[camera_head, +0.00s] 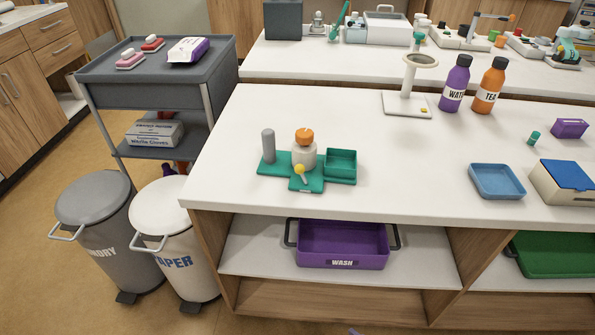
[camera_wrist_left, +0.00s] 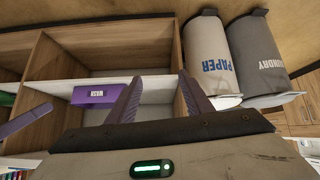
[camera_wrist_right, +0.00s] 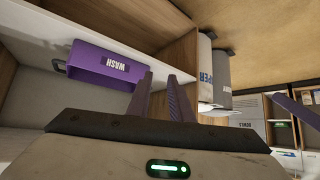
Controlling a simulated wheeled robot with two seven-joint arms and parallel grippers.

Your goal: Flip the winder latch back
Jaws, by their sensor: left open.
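The winder (camera_head: 292,168) is a teal base on the white counter, with a grey upright post (camera_head: 268,146) at its left and an open teal box (camera_head: 341,165) at its right. A pale round body with an orange cap (camera_head: 304,136) stands in its middle. My left gripper (camera_wrist_left: 160,75) is open and empty, and my right gripper (camera_wrist_right: 160,75) has a narrower gap and is empty. Both point at the shelving below the counter; the winder is in neither wrist view.
A purple WASH bin (camera_head: 342,245) sits on the shelf under the counter. Grey (camera_head: 95,220) and white (camera_head: 172,225) waste bins stand at the left. A blue tray (camera_head: 497,182) lies to the right. A magnifier stand (camera_head: 407,100) is behind. The counter around the winder is clear.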

